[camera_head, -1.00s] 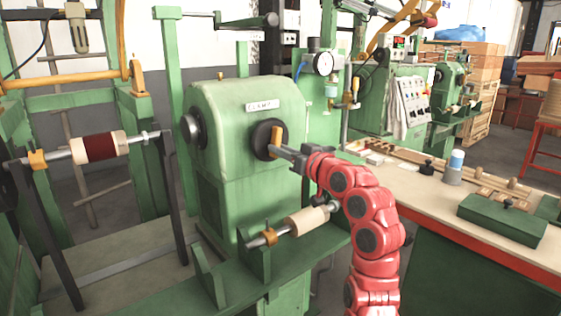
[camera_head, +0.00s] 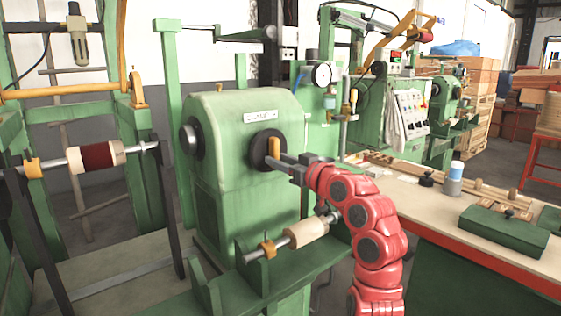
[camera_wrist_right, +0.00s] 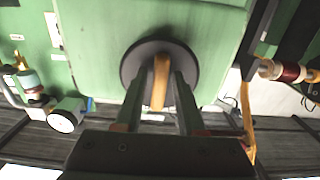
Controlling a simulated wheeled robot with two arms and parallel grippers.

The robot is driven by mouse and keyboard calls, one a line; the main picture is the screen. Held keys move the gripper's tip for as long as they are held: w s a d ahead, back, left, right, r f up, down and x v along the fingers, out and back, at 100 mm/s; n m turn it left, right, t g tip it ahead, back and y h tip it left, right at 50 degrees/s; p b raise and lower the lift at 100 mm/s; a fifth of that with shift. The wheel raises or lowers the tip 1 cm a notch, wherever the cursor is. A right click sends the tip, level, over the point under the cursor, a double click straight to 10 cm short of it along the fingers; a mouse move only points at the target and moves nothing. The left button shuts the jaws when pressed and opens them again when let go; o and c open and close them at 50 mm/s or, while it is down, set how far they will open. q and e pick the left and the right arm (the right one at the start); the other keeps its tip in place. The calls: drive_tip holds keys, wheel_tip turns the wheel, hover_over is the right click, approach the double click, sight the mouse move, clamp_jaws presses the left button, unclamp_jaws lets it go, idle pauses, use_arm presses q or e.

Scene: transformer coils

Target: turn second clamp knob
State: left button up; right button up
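The clamp knob (camera_head: 261,162) is a round black disc on the front of the green machine, below a "CLAMP" label (camera_head: 262,116). An orange handle bar (camera_head: 274,147) stands across it, close to upright. My right gripper (camera_head: 283,164) reaches the knob from the right. In the right wrist view, the black disc (camera_wrist_right: 130,66) and orange bar (camera_wrist_right: 160,80) are ahead, with the bar between the two fingers (camera_wrist_right: 163,85). Narrow gaps show on both sides, so the fingers look open around it. A second black knob (camera_head: 190,139) is on the machine's left side. My left gripper is not in view.
A pale coil (camera_head: 307,232) on a shaft with an orange clamp (camera_head: 267,249) lies below the knob, near my right arm. A dark red and cream coil (camera_head: 97,157) hangs at left. A workbench (camera_head: 470,205) with a green box (camera_head: 503,230) stands right.

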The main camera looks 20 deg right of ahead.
drive_tip(key=shift+o, duration=0.7)
drive_tip(key=p+v, duration=0.2)
drive_tip(key=v, duration=1.5)
drive_tip(key=shift+s, duration=0.2)
drive_tip(key=shift+w+d, duration=0.1)
